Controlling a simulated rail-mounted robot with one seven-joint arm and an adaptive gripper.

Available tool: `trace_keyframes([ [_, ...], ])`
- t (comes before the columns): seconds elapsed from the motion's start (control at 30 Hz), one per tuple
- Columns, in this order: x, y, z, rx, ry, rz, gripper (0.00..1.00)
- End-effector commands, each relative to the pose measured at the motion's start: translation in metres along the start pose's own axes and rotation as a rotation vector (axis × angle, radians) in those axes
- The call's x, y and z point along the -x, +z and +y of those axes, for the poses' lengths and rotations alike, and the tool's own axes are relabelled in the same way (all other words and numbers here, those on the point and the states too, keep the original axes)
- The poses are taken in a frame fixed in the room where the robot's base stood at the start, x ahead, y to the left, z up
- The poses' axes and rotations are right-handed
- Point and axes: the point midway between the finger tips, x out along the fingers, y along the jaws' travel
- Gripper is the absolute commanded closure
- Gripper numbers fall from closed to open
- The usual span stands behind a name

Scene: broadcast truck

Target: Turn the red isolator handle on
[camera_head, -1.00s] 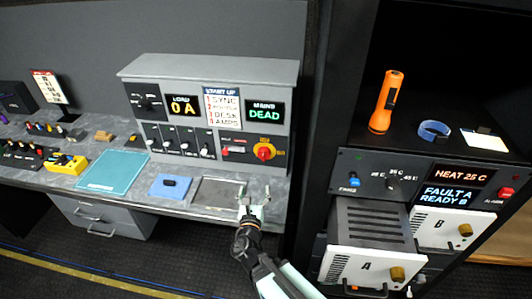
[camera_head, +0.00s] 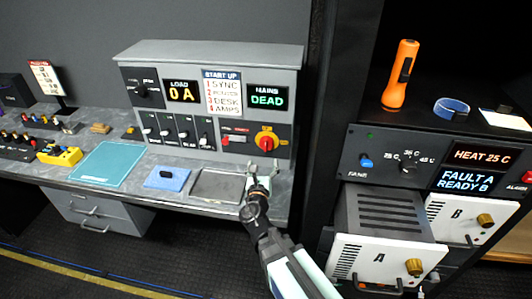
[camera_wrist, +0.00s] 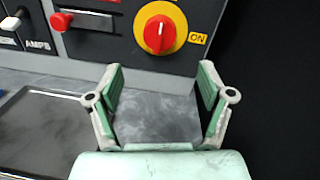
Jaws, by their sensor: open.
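The red isolator handle (camera_head: 266,143) sits on a round yellow plate at the lower right of the grey power panel (camera_head: 210,52). In the wrist view the red handle (camera_wrist: 159,33) stands about upright on its yellow disc, with a yellow ON label (camera_wrist: 198,39) to its right. The panel's MAINS display (camera_head: 265,98) reads DEAD. My gripper (camera_head: 262,169) is open and empty, below and in front of the handle, not touching it. In the wrist view its fingertips (camera_wrist: 160,75) point toward the panel, below the yellow disc.
A red knob (camera_wrist: 62,21) is left of the isolator. A grey tray (camera_head: 215,186), a blue pad (camera_head: 167,178) and a teal mat (camera_head: 107,165) lie on the bench. A dark rack with drawers A and B (camera_head: 395,250) stands right, drawer A pulled out.

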Motion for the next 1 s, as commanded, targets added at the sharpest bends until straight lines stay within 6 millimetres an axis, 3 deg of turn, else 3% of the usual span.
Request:
trace_keyframes([
  [0.03, -0.015, 0.005, 0.001, 0.002, -0.001, 0.002, 0.2],
  [0.2, -0.049, 0.004, 0.001, 0.001, -0.001, 0.003, 0.2],
  [0.5, -0.094, 0.004, 0.0, 0.001, 0.0, 0.002, 0.2],
  [0.7, -0.105, 0.003, 0.0, 0.0, 0.0, 0.001, 0.2],
  [1.0, -0.106, 0.002, 0.0, 0.001, 0.0, 0.001, 0.2],
])
